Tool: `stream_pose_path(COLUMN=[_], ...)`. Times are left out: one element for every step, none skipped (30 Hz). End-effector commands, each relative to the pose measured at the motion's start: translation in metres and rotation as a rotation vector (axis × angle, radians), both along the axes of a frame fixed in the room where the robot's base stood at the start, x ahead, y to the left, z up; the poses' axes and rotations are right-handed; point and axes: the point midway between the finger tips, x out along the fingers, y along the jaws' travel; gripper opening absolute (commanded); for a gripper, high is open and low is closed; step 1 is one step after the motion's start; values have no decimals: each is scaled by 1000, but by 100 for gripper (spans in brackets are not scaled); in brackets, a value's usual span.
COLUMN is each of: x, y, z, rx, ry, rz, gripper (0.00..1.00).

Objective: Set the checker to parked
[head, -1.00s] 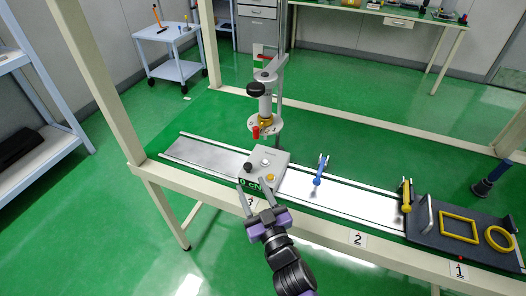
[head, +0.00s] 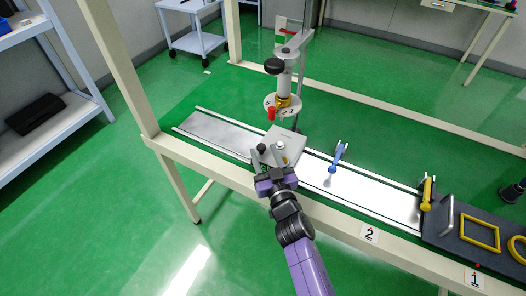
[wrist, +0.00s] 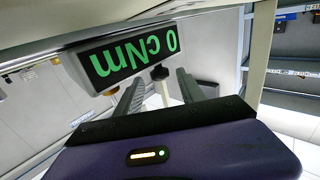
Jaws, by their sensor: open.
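The checker (head: 292,140) is a grey box on the rail bench, below the post-mounted tool head. In the wrist view its dark display (wrist: 125,58) reads "0 cNm" in green, upside down. My gripper (head: 272,156) is at the checker's front side, with its fingers open. In the wrist view a black-capped knob on a pale stem (wrist: 160,74) shows between the two fingers, apart from them as far as I can tell. My gripper partly hides the checker's front in the head view.
The tool head (head: 284,103), with gold and red parts, hangs above the checker. A blue clamp (head: 337,157) and a yellow clamp (head: 427,193) stand along the rail to the right. A dark tray (head: 455,236) holds yellow frames. The left rail (head: 215,130) is clear.

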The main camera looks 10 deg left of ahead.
Motion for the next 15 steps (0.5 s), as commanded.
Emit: stream_pose_path(x=[6, 8, 10, 12, 14, 15, 15, 16, 16, 16, 16, 16, 16, 16, 16], y=[3, 4, 5, 6, 7, 7, 8, 8, 8, 8, 8, 8, 8, 8, 8], z=[0, -1, -1, 0, 0, 0, 0, 0, 0, 0, 0, 0, 0, 0, 0], rx=[0, 0, 1, 1, 1, 1, 1, 1, 1, 1, 1, 1, 1, 1, 1], ry=[-1, 0, 0, 0, 0, 0, 0, 0, 0, 0, 0, 0, 0, 0, 0], rz=[0, 0, 0, 0, 0, 0, 0, 0, 0, 0, 0, 0, 0, 0, 0], gripper=[46, 46, 46, 46, 46, 46, 46, 46, 46, 46, 46, 46, 46, 46, 46])
